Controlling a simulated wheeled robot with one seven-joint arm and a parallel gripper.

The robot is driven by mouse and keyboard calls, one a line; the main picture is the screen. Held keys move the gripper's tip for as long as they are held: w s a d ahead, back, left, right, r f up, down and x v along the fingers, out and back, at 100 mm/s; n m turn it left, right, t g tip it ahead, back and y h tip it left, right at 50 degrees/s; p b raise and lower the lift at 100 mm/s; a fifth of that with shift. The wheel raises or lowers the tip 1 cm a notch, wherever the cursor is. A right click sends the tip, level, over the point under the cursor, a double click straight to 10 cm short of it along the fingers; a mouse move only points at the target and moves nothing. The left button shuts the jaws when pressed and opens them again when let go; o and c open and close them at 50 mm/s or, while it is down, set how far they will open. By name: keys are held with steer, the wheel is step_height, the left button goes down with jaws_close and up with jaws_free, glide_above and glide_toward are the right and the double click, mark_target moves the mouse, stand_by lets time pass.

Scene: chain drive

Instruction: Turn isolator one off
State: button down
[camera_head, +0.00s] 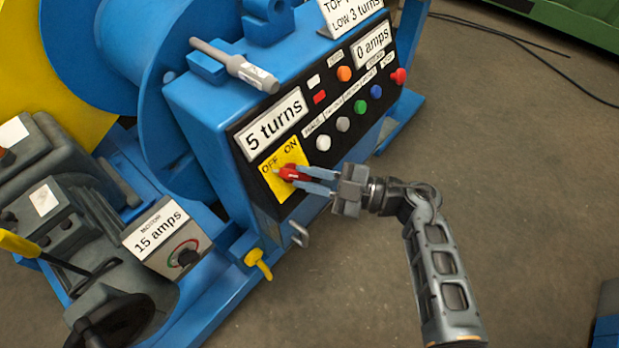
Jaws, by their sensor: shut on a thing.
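The isolator is a red handle (289,173) on a yellow plate (270,186) marked OFF on the left and ON on the right. It sits at the lower left end of the black control panel (241,143). My gripper (308,179) reaches in from the right, with its blue fingers shut on the red handle. The fingers cover part of the handle. The handle lies roughly sideways, with a pale tip towards the OFF side; its exact setting is hard to tell. No number shows on the plate.
Several coloured buttons, such as a green one (361,106), run up to the right. A yellow handle (258,263) and a motor box (166,239) stand below left.

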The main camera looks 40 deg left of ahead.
steer(key=shift+n, duration=0.3)
steer(key=c, duration=1)
jaws_free()
steer(key=shift+c, duration=0.2)
steer(key=v, duration=0.8)
steer(key=shift+a+r, duration=0.1)
